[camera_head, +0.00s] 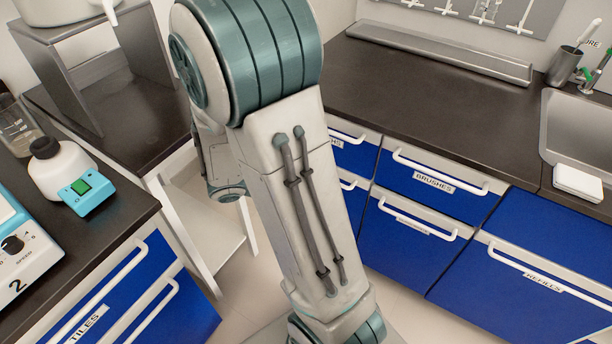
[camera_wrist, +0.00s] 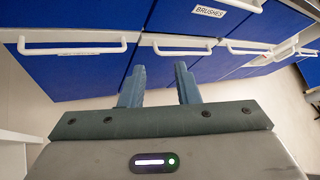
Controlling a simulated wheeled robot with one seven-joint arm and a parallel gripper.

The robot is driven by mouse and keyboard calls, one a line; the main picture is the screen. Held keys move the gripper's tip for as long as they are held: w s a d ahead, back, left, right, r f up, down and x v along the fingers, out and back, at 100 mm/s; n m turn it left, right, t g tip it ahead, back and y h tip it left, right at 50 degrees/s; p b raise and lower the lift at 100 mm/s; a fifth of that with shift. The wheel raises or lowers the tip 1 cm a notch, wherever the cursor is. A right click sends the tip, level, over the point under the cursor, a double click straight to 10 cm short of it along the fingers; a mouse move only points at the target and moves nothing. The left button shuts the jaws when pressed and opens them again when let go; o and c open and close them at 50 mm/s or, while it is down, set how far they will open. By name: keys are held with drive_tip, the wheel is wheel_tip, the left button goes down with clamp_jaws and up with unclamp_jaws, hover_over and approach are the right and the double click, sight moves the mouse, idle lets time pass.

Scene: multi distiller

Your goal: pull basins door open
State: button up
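A wide blue front (camera_head: 520,275) with a white bar handle and a small, hard-to-read label stands below the sink basin (camera_head: 580,130) at the right of the head view. It looks shut. I cannot tell for sure whether it is the basin's door. In the wrist view, my gripper (camera_wrist: 160,80) is open, its two blue-grey fingers apart with nothing between them. Blue fronts with white bar handles lie beyond it: a left handle (camera_wrist: 70,49) and a middle handle (camera_wrist: 183,48). My gripper is out of sight in the head view, where my arm fills the middle.
The drawer labelled BRUSHES (camera_head: 435,185) and a drawer under it (camera_head: 405,235) are shut. A dark counter (camera_head: 420,100) runs above them. At the left, another counter holds a white bottle (camera_head: 62,170) and a blue device. Some pale floor (camera_head: 400,305) is free.

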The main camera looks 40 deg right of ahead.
drive_tip(key=w+f+n+t+h+b, duration=0.1)
drive_tip(key=w+f+n+t+b, duration=0.35)
drive_tip(key=f+n, duration=0.4)
drive_tip(key=w+f+n+t+h+b, duration=0.1)
drive_tip(key=w+f+n+t+b, duration=0.3)
drive_tip(key=f+n, duration=0.45)
drive_tip(key=shift+n+g, duration=0.4)
drive_tip(key=shift+g, duration=0.05)
drive_tip(key=x, duration=0.4)
drive_tip(key=b+x, duration=0.1)
drive_tip(key=x, duration=0.4)
drive_tip(key=w+b+x, duration=0.1)
drive_tip(key=x, duration=0.4)
drive_tip(key=shift+d+r, duration=0.1)
drive_tip(key=shift+r, duration=0.15)
clamp_jaws()
